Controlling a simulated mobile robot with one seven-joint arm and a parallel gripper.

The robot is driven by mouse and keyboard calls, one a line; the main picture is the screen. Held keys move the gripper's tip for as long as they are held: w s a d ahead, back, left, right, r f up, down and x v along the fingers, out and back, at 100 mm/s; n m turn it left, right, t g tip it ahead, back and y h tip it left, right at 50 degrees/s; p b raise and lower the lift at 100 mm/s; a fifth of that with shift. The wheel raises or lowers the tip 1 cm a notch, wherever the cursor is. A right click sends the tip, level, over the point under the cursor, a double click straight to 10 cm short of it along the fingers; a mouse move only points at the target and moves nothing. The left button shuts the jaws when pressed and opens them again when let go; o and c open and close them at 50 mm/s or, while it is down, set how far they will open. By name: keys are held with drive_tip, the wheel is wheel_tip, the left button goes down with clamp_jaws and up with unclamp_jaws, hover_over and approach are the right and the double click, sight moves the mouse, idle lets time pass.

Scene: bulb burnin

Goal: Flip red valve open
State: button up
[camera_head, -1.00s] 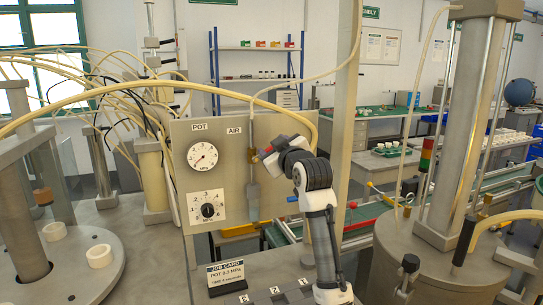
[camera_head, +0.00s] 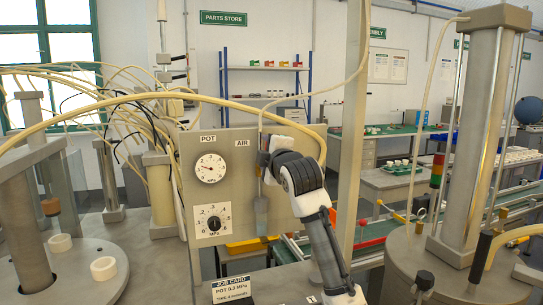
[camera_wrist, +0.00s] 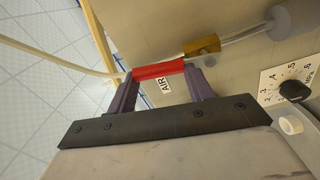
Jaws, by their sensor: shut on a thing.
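The red valve handle (camera_wrist: 158,71) lies between my two purple-grey fingers in the wrist view, one finger at each end. It joins a brass valve body (camera_wrist: 203,46) on the clear air tube. My gripper (camera_wrist: 160,84) is shut on the handle. In the head view my gripper (camera_head: 264,164) is at the air line on the grey panel (camera_head: 228,185), just right of the AIR label (camera_head: 242,143). My arm and gripper hide most of the valve there.
A POT gauge (camera_head: 211,168) and a regulator knob (camera_head: 213,223) are left of my gripper. A job card (camera_head: 231,288) stands in front. Pale hoses (camera_head: 85,105) arch across the panel's top. A large cylinder rig (camera_head: 470,150) stands at the right.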

drive_tip(key=shift+s+a+n, duration=0.15)
drive_tip(key=shift+a+n, duration=0.3)
drive_tip(key=shift+n, duration=0.55)
drive_tip(key=o, duration=1.4)
drive_tip(key=shift+s, duration=0.1)
drive_tip(key=b+v, duration=0.4)
drive_tip(key=v, duration=0.9)
drive_tip(key=shift+s, duration=0.3)
drive_tip(key=shift+d, duration=0.1)
